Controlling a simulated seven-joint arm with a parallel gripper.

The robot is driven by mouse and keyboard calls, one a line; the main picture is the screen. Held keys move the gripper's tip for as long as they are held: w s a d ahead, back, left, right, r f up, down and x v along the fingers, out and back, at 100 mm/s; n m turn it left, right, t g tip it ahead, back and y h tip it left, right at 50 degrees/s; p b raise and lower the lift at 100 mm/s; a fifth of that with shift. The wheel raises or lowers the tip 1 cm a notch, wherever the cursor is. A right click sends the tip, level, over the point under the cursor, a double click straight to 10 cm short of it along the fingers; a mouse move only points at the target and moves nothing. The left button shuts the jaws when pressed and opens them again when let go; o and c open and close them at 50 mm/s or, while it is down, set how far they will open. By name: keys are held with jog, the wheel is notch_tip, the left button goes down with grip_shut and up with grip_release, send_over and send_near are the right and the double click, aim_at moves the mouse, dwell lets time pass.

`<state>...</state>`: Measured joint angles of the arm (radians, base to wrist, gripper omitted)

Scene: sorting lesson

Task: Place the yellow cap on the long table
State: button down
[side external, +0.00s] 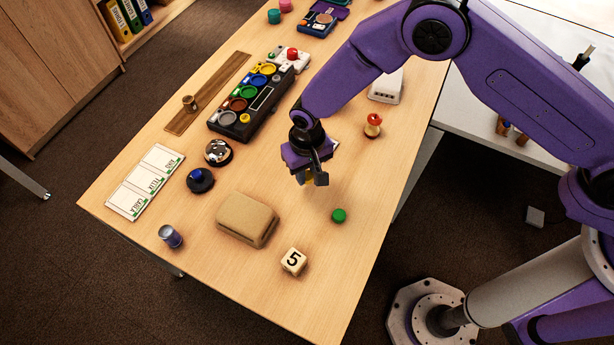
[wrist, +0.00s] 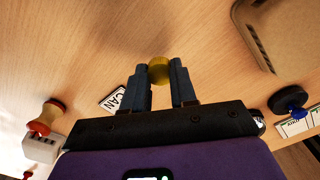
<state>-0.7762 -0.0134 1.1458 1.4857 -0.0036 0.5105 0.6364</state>
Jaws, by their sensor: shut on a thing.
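The yellow cap (wrist: 158,71) is between the fingertips in the wrist view. My gripper (wrist: 160,75) is shut on it. In the side view my gripper (side external: 308,180) hangs over the right middle of the long table (side external: 300,285), and only a bit of yellow shows there beside the fingers. I cannot tell exactly how high the cap is above the wood.
A green cap (side external: 339,215) lies in front of my gripper. A black tray with coloured wells (side external: 252,101) lies farther back. Bare wood lies right of the green cap.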

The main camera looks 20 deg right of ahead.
aim_at(307, 176)
jog(key=shift+f, duration=1.55)
jog(key=shift+f, duration=0.15)
jog(key=c, duration=0.9)
grip_release()
notch_tip(307, 176, up, 12)
jog(key=shift+f, duration=0.1)
jog(key=shift+r, duration=0.3)
